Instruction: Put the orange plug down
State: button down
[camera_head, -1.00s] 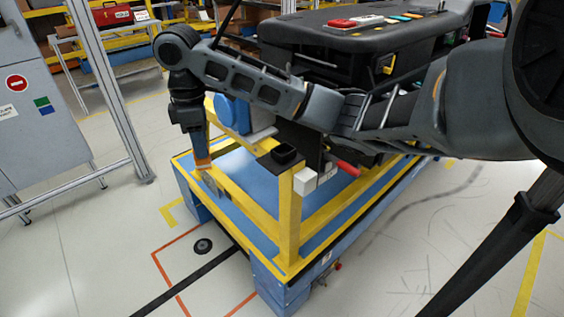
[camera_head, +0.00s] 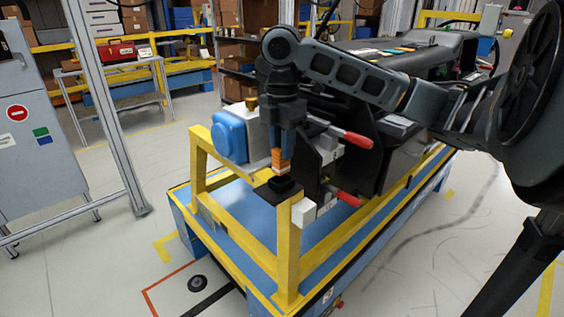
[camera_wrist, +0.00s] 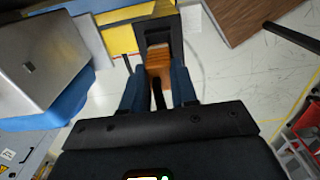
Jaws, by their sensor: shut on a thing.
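The orange plug (camera_head: 281,155) hangs upright from my gripper (camera_head: 279,140) in the head view. My gripper's blue fingers are shut on it. Its pale lower end is just above a small black square holder (camera_head: 283,188) on the yellow frame; I cannot tell whether they touch. In the wrist view the plug (camera_wrist: 158,62) is between the fingertips of my gripper (camera_wrist: 158,80), with the holder (camera_wrist: 157,22) just beyond its end. The fingers hide part of the plug.
A yellow frame (camera_head: 288,240) stands on the blue cart. A blue rounded part (camera_head: 229,136) is left of my gripper. Red-handled clamps (camera_head: 357,139) and the black dashboard module (camera_head: 410,62) are close on the right. Open floor lies left of the cart.

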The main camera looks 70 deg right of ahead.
jog(key=shift+f, duration=2)
jog(key=shift+f, duration=0.2)
jog(key=c, duration=0.9)
grip_release()
notch_tip(320, 180, up, 12)
jog(key=shift+r, duration=0.25)
